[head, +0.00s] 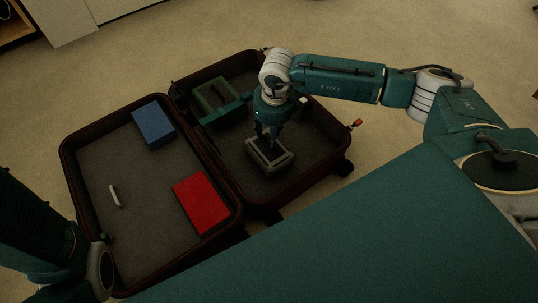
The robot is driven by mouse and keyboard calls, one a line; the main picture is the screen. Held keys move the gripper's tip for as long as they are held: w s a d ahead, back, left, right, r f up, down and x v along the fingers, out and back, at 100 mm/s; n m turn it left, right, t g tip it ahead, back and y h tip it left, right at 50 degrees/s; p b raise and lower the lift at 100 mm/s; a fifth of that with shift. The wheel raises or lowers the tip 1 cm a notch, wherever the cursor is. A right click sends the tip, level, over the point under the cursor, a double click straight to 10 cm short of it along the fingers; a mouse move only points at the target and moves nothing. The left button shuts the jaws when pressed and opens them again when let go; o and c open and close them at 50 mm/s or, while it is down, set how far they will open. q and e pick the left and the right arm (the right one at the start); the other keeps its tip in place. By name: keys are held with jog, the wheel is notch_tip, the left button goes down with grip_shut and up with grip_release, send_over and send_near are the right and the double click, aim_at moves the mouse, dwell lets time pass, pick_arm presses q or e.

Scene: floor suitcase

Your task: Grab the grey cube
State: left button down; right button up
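The grey cube (283,163) appears as a low grey block with a lighter rim and a dark top. It lies on the floor of the right half of the open suitcase (325,165). My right gripper (269,143) points straight down over the block, with its fingertips at or just above its top. The fingers hide part of the block, and I cannot tell whether they touch it or how far apart they are. My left arm comes in at the lower left; its gripper is not in view.
A green box (214,97) lies in the far corner of the same half. The left half holds a blue block (153,124), a red block (202,202) and a small white handle-like piece (115,195). Beige carpet around the suitcase is clear; a cabinet (60,18) stands far left.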

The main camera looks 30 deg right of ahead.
notch_tip(320, 180, down, 3)
jog(key=shift+w+a+r+b, duration=0.1)
jog(key=shift+w+b, duration=0.05)
jog(key=shift+b, duration=0.5)
jog(key=shift+r, duration=0.1)
jog(key=shift+c, duration=0.2)
grip_shut()
jog(key=shift+r, duration=0.1)
